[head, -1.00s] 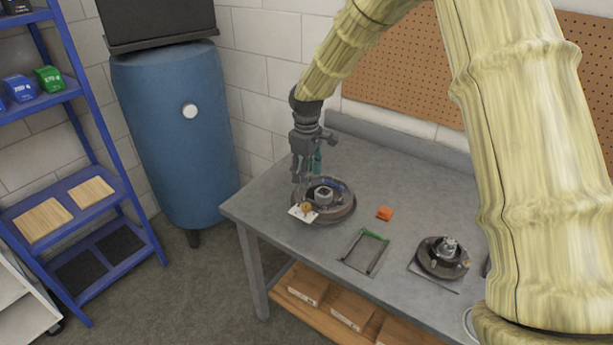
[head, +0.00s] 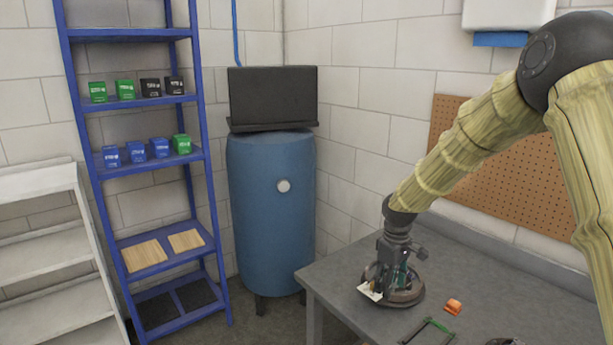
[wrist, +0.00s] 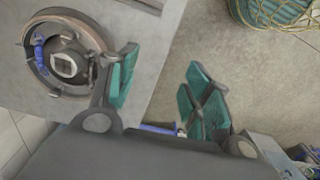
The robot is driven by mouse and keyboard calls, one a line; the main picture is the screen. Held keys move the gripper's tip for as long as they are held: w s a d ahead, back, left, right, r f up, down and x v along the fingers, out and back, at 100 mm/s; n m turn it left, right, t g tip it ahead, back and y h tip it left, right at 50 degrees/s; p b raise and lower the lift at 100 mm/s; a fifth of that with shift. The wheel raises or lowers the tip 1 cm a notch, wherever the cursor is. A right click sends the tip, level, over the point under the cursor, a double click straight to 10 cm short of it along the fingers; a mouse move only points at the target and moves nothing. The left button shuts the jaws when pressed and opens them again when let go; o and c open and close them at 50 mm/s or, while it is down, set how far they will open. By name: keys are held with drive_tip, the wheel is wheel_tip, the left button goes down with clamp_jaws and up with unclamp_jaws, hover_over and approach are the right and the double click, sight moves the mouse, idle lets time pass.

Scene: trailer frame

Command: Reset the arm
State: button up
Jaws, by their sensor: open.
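My arm reaches from the right down to the workbench. The round part (wrist: 97,31) lies on the bench to the left there, with a square hub and a blue piece inside. A small white card (head: 369,292) is at the part's left side. The exact gap between fingers and part is hard to tell.
The grey workbench (head: 340,273) also holds an orange block (head: 453,306) and a green-topped frame (head: 432,327). A blue tank (head: 262,220) stands behind, left of the bench. A blue shelf (head: 172,263) with small boxes is farther left. A pegboard (head: 480,185) hangs behind the arm.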

drive_tip(key=s+a+f+m+y+b, duration=0.1)
drive_tip(key=s+f+m, duration=0.1)
drive_tip(key=s+f, duration=0.95)
drive_tip(key=s+a+f+m, duration=0.2)
drive_tip(key=s+f, duration=0.6)
drive_tip(key=f, duration=0.7)
drive_tip(key=s+d+f+m, duration=0.1)
drive_tip(key=s+f, duration=0.2)
drive_tip(key=s, duration=0.7)
drive_tip(key=s+d+f+m, duration=0.1)
drive_tip(key=s+f+m, duration=0.1)
drive_tip(key=s, duration=0.8)
drive_tip(key=s+f+m+b, duration=0.1)
drive_tip(key=s+f, duration=0.3)
drive_tip(key=s, duration=0.6)
drive_tip(key=shift+d+f+m+h, duration=0.3)
drive_tip(key=shift+d+h, duration=0.1)
drive_tip(key=shift+s, duration=0.1)
